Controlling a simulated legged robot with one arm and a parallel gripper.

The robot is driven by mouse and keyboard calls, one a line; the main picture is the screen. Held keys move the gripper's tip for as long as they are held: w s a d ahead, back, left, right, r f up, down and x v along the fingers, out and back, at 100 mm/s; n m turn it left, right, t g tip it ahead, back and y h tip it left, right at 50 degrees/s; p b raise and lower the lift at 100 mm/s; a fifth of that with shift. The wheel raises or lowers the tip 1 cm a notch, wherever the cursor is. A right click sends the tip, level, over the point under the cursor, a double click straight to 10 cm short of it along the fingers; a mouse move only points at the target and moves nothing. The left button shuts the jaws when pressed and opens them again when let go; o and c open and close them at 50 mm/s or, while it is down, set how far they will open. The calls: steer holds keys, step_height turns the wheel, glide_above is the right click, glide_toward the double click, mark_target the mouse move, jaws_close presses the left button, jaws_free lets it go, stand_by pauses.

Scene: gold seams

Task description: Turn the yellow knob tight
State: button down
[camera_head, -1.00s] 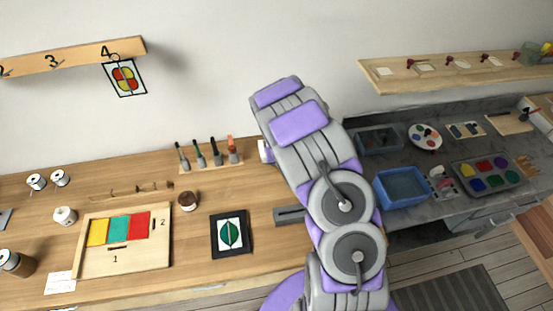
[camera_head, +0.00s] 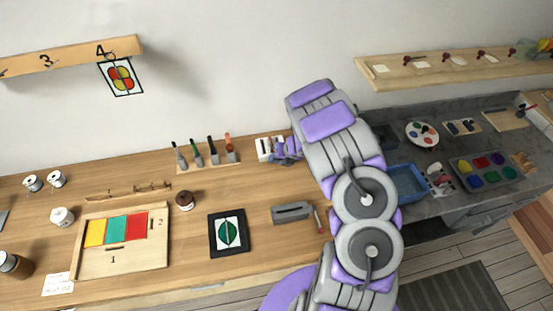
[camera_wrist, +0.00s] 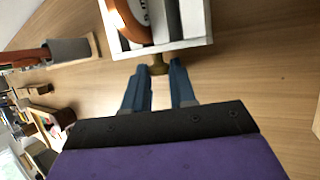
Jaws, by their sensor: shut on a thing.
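The yellow knob (camera_wrist: 158,65) looks dull olive-yellow and small in the wrist view. It sticks out from the near side of a white block-like fixture (camera_wrist: 182,42), which holds a round orange-rimmed part (camera_wrist: 126,18). My gripper (camera_wrist: 159,70) has its two blue-grey fingers on either side of the knob, shut on it at the tips. In the head view the white fixture (camera_head: 264,149) stands at the back of the wooden bench, and my gripper (camera_head: 288,151) meets its right side. The knob is hidden there.
A rack of upright tools (camera_head: 207,158) stands left of the fixture. A grey slotted block (camera_head: 292,212) and a framed leaf picture (camera_head: 229,234) lie nearer the front. A blue bin (camera_head: 408,184) is right of my arm. Bare wood surrounds the fixture's front.

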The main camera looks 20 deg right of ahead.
steer(key=shift+f, duration=0.15)
steer(key=c, duration=0.9)
jaws_free()
steer(key=shift+s+d+r, duration=0.1)
steer(key=shift+d+r, duration=0.1)
steer(key=shift+r, duration=0.2)
steer(key=p+v, duration=0.2)
steer(key=v, duration=1.4)
steer(key=shift+s+r, duration=0.2)
steer(key=shift+s, duration=0.05)
steer(key=shift+c, duration=0.3)
